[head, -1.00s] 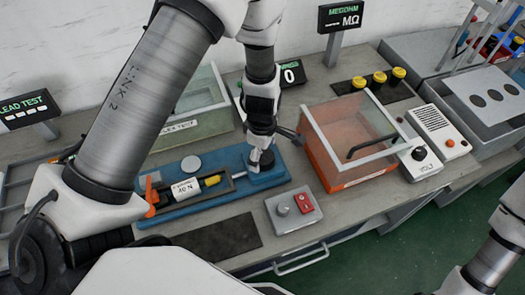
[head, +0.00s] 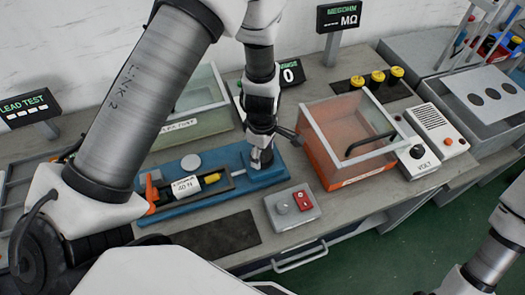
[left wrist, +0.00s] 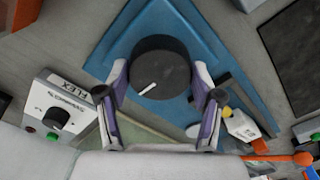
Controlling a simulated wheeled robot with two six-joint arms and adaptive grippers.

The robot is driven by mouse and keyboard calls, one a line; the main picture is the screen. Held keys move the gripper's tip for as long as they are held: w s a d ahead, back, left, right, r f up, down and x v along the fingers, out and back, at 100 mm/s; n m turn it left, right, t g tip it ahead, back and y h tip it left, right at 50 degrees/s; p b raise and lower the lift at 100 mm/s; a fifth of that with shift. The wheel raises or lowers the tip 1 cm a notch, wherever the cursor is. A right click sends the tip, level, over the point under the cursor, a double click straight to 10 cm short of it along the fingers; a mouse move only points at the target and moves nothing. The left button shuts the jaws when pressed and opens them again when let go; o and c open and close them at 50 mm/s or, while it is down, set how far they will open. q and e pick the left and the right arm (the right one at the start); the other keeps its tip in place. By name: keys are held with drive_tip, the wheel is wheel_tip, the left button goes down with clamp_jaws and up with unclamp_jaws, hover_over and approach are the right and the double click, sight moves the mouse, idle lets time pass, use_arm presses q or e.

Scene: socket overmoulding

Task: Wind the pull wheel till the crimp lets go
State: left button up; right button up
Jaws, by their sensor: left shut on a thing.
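The blue pull tester (head: 205,208) lies on the bench, with an orange clamp (head: 151,190) at its left end and a label reading about 40 N (head: 187,187). The pull wheel is a black round knob with a white pointer mark (left wrist: 160,67) on the tester's right end. My left gripper (head: 262,163) is above that end, pointing down. In the left wrist view its two fingers (left wrist: 160,82) are shut on opposite sides of the wheel. The wheel is mostly hidden by the gripper in the head view. The crimp cannot be made out. My right gripper is out of view.
A grey switch box (head: 293,207) with a red switch stands in front of the tester. An orange clear-lidded box (head: 345,140) is to the right. A dark mat (head: 220,236) lies at the bench's front edge. A display reading 0 (head: 290,74) stands behind.

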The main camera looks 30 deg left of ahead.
use_arm(q)
drive_tip(key=m, duration=0.5)
drive_tip(key=shift+s+f+b, duration=0.15)
drive_tip(key=shift+f+b, duration=0.05)
drive_tip(key=shift+b, duration=0.15)
drive_tip(key=m+b, duration=0.1)
drive_tip(key=m, duration=0.4)
drive_tip(key=shift+m, duration=0.3)
drive_tip(key=m+b, duration=0.2)
drive_tip(key=m, duration=0.3)
drive_tip(key=m+b, duration=0.1)
drive_tip(key=m, duration=0.4)
drive_tip(key=shift+a, duration=0.1)
drive_tip(key=shift+m, duration=0.4)
drive_tip(key=o, duration=0.9)
drive_tip(key=shift+o, duration=1.4)
drive_tip(key=shift+w, duration=0.2)
